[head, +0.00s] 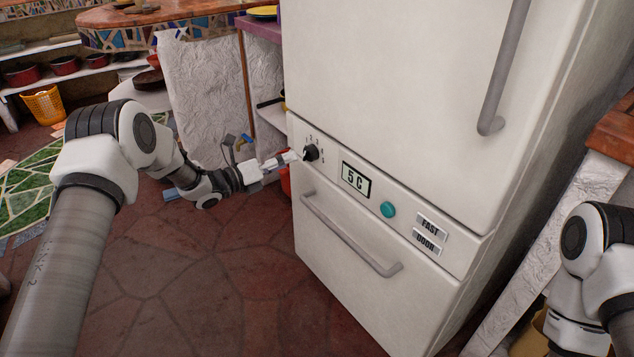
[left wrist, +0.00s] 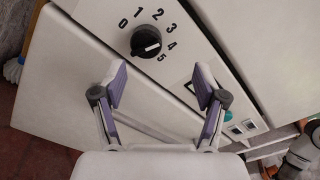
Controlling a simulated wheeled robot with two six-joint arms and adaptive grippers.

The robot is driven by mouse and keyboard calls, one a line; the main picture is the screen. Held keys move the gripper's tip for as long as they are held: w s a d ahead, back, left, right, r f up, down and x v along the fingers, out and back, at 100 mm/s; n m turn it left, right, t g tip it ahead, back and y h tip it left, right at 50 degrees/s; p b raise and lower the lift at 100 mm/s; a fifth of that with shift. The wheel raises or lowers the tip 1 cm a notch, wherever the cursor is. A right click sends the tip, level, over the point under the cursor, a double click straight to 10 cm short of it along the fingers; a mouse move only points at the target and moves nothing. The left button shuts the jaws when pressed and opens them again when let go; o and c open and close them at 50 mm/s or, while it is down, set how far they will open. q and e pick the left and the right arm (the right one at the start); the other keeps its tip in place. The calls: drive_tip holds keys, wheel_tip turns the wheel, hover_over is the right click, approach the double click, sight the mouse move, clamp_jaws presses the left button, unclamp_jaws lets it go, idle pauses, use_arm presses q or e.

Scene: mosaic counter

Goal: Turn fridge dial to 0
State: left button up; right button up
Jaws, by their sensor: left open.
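The fridge dial (head: 311,152) is a small black round knob on the white fridge's control panel. It also shows in the left wrist view (left wrist: 146,40), ringed by the numbers 0 to 5. Its white mark appears to lie on the side towards 5. The fridge display (head: 356,180) reads "5 C". My left gripper (head: 291,157) is just left of the dial in the head view. In the left wrist view its fingers (left wrist: 163,84) are spread, empty and apart from the dial, which shows beyond them. My right gripper is out of view.
The drawer handle (head: 350,235) juts out below the panel, and the upper door handle (head: 503,75) above. The stone floor (head: 210,285) in front is clear.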

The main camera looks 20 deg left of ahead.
sight(304, 156)
use_arm(q)
drive_tip(key=shift+t, duration=0.3)
drive_tip(key=w+d+b, duration=0.1)
drive_tip(key=w, duration=0.1)
drive_tip(key=w+d+f+b, duration=0.2)
drive_tip(key=w+b, duration=0.1)
drive_tip(key=shift+w, duration=0.3)
drive_tip(key=shift+w+d+r, duration=0.1)
drive_tip(key=shift+w+d, duration=0.05)
drive_tip(key=shift+w, duration=0.15)
drive_tip(key=c, duration=1.1)
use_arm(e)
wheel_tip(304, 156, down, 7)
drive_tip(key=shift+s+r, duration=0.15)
